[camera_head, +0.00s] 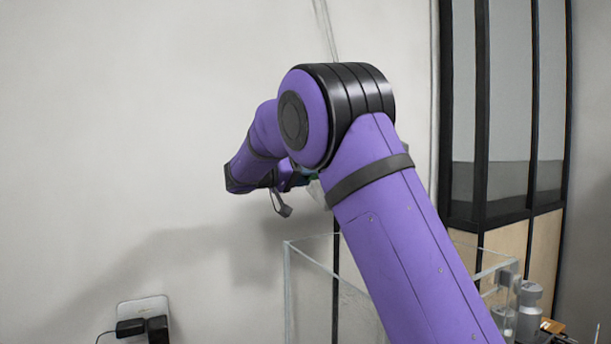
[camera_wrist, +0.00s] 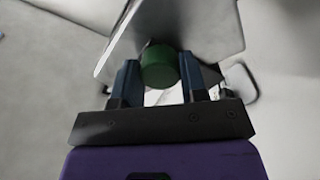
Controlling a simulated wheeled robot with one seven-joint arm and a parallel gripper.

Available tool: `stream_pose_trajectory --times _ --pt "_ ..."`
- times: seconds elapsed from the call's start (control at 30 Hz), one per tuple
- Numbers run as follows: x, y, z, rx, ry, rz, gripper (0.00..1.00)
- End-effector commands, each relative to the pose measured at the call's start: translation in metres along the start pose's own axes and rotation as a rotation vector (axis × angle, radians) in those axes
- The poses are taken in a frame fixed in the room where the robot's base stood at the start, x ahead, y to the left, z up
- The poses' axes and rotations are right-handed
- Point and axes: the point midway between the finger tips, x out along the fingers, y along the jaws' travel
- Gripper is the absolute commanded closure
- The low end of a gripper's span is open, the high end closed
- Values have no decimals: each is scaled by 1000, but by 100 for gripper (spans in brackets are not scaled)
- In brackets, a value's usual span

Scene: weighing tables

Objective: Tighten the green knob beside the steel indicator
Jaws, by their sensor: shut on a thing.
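In the wrist view, the green knob (camera_wrist: 160,67) sits between the two dark blue fingers of my gripper (camera_wrist: 160,78), which is shut on it. The knob stands out in front of a grey metal plate (camera_wrist: 195,25), which is tilted in the picture. In the head view my purple arm covers most of the work area, and the knob cannot be made out there. I cannot make out a steel indicator for certain in either view.
In the head view, a clear glass-walled box (camera_head: 305,290) stands below and behind my arm. A wall socket with black plugs (camera_head: 143,318) is at lower left. A dark-framed cabinet (camera_head: 505,130) stands at right, with grey equipment (camera_head: 529,312) at lower right.

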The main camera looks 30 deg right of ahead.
Motion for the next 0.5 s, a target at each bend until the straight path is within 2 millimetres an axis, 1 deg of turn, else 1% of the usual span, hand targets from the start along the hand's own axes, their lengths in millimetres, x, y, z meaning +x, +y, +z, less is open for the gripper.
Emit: stream_pose_trajectory --times 0.2,0.5 --pt "-1 -1 1 54 -1 -1 84" --pt "-1 -1 1 69 -1 -1 84"
